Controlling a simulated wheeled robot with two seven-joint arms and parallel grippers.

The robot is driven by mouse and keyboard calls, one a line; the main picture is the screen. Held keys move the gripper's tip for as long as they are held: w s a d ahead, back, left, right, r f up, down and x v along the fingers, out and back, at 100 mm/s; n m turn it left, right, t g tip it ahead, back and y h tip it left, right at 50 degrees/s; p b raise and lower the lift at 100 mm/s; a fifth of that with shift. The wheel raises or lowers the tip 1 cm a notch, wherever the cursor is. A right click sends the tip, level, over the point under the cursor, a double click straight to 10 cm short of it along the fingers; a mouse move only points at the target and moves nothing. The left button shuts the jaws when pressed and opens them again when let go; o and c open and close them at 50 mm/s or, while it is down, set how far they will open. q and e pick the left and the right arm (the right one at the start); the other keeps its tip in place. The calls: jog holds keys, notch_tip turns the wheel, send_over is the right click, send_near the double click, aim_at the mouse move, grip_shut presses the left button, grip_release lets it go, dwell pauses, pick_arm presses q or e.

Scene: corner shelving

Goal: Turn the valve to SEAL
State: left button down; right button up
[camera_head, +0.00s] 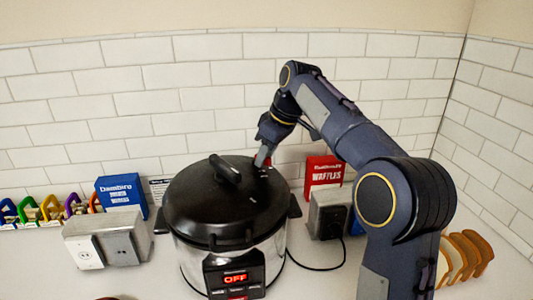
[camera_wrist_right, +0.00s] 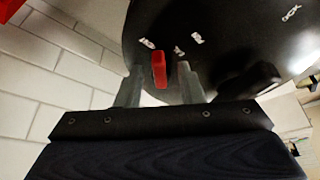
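The black pressure cooker (camera_head: 222,205) stands on the counter with its lid on and a display reading OFF. The small red valve is at the back right of the lid, mostly hidden by my gripper in the head view. In the right wrist view the red valve (camera_wrist_right: 158,70) shows clearly, with small white markings (camera_wrist_right: 179,51) on the lid near it; I cannot read most of them. My right gripper (camera_head: 262,158) is at the lid. Its fingers (camera_wrist_right: 161,90) are apart on either side of the valve, with gaps visible. My left gripper is not in view.
Bread slices (camera_head: 465,256) stand at far right. A tiled wall is behind.

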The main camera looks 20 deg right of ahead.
grip_shut()
dwell(0.3)
jog(key=m, duration=0.1)
jog(key=m+h, duration=0.1)
jog(key=m, duration=0.1)
jog(key=a+m+p, duration=0.1)
jog(key=shift+s+a+r+m+t+h, duration=0.1)
jog(key=shift+s+r+m+t+h, duration=0.05)
jog(key=shift+s+m+t+h, duration=0.15)
jog(key=m+h+p, duration=0.1)
jog(key=m, duration=0.1)
jog(key=a+m+h, duration=0.1)
jog(key=m, duration=0.2)
jog(key=shift+w+a+p, duration=0.1)
jog(key=shift+p, duration=0.3)
jog(key=shift+m, duration=0.3)
grip_release()
